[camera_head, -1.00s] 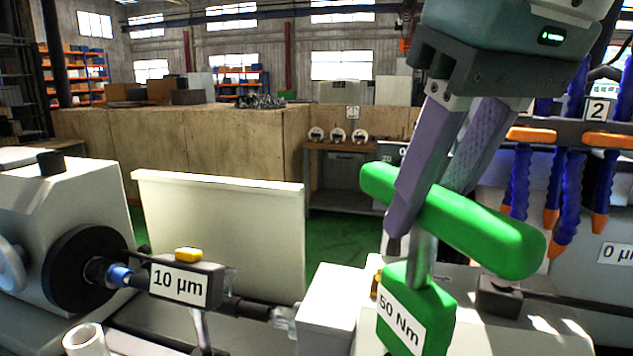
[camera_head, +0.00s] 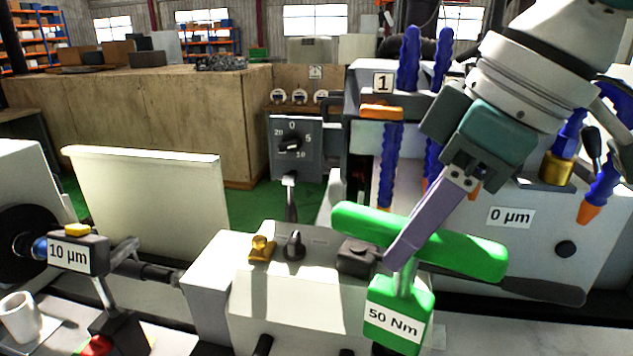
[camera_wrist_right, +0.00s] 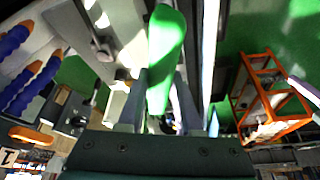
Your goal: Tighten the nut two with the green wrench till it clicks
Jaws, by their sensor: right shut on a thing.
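The green wrench, with a T-shaped handle (camera_head: 465,252) and a block marked 50 Nm (camera_head: 399,315), is upright in the head view. My right gripper (camera_head: 402,256), with purple fingers, is shut on the handle from above. One finger shows; the other is hidden behind the handle. In the right wrist view the green handle (camera_wrist_right: 165,62) lies between the two fingers. A plate marked 1 (camera_head: 383,82) stands behind, above an orange clip. No nut marked two can be made out.
The grinder's pale housing (camera_head: 300,300) is below and left of the wrench, with a brass knob (camera_head: 262,249) and dark levers on top. Blue hoses (camera_head: 390,160) with orange tips hang behind the gripper.

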